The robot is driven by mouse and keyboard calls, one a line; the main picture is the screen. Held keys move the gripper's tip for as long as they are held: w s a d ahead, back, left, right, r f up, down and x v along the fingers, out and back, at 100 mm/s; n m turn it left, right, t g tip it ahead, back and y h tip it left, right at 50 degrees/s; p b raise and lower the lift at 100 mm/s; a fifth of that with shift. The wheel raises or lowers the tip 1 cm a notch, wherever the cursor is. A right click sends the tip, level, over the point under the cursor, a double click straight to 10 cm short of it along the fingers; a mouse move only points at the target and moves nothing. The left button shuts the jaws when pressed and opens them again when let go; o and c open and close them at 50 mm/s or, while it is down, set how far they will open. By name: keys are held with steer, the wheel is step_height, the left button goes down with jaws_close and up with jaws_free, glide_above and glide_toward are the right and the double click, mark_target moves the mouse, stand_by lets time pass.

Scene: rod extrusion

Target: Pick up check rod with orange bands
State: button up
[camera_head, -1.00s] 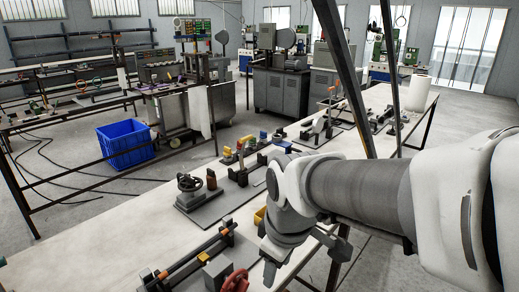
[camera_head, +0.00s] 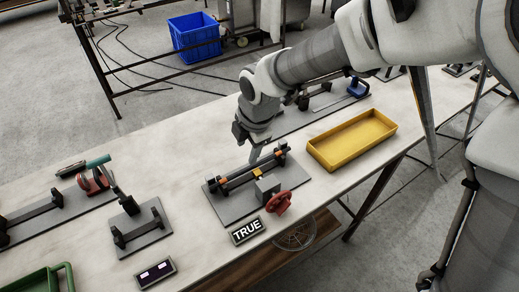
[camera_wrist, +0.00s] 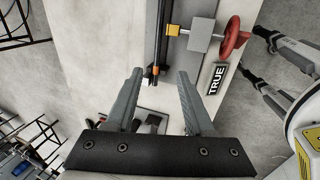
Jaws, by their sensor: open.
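The check rod with orange bands (camera_head: 238,176) lies across two supports on a grey base plate (camera_head: 233,206) on the workbench. Its orange bands show near both ends. It also shows in the wrist view as a dark rod (camera_wrist: 162,50) running up from between my fingertips, with an orange band near its lower end. My gripper (camera_head: 255,157) points down over the rod's middle to right part in the head view. In the wrist view my gripper (camera_wrist: 159,74) is open, with nothing held between its fingers. I cannot tell the exact height of the fingertips above the rod.
A grey block with a red handwheel (camera_head: 279,202) and a TRUE sign (camera_head: 247,231) stand in front of the rod. A yellow tray (camera_head: 352,139) is to the right. Other fixtures and a green tray (camera_head: 40,283) are to the left. A blue crate (camera_head: 194,36) stands on the floor behind.

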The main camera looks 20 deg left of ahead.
glide_above(243, 171)
steer(key=s+d, duration=0.1)
steer(key=s, duration=0.1)
step_height(243, 171, down, 8)
steer(key=shift+w+d+x, duration=0.1)
steer(key=shift+w+x, duration=0.05)
steer(key=shift+x, duration=1.25)
steer(key=shift+w+d+x, duration=0.1)
steer(key=shift+w+x, duration=0.05)
steer(key=shift+x, duration=1.25)
steer(key=shift+d, duration=0.1)
jaws_close()
steer(key=shift+r, duration=0.1)
